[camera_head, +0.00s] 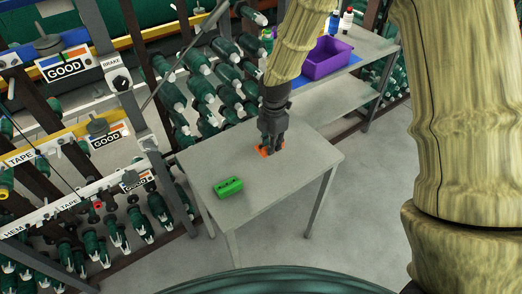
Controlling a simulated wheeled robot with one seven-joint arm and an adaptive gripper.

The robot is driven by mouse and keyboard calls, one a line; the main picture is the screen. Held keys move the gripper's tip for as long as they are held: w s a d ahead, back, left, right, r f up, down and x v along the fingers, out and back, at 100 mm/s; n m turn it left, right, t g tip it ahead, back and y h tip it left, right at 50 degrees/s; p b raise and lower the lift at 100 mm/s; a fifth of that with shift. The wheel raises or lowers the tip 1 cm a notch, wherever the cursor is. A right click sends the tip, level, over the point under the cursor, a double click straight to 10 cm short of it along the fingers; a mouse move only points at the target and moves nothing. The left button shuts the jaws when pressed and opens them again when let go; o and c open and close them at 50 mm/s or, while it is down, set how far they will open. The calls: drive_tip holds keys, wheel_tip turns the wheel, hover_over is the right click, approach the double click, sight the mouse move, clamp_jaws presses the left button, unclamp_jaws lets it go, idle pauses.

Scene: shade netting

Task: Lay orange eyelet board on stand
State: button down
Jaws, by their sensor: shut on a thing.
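My gripper (271,146) points down over the grey table, toward its back edge. It is shut on the orange eyelet board (263,152), of which only small orange parts show around the fingers. I cannot tell whether the board touches the table top. A green block-like piece (229,187) with dark marks on top sits on the table, to the left and nearer the front. I cannot tell whether this is the stand; no other stand shows clearly, and my gripper and arm hide part of the table.
The grey table (285,185) is otherwise clear. Behind it at the right, a shelf bench holds a purple bin (326,58) on a blue mat, with bottles nearby. At the left stands a machine rack with several green spools and a GOOD sign (67,66).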

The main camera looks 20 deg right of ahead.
wheel_tip(320, 180, down, 4)
drive_tip(key=shift+s+a+p, duration=0.1)
drive_tip(key=shift+s+p, duration=0.05)
drive_tip(key=shift+p, duration=0.4)
drive_tip(key=shift+f, duration=0.75)
drive_tip(key=shift+f+p, duration=0.7)
drive_tip(key=shift+f, duration=1.2)
drive_tip(key=shift+f, duration=0.1)
drive_tip(key=c, duration=1.5)
unclamp_jaws()
drive_tip(key=shift+o, duration=0.2)
drive_tip(key=shift+r+b, duration=1.7)
drive_tip(key=shift+r, duration=4.4)
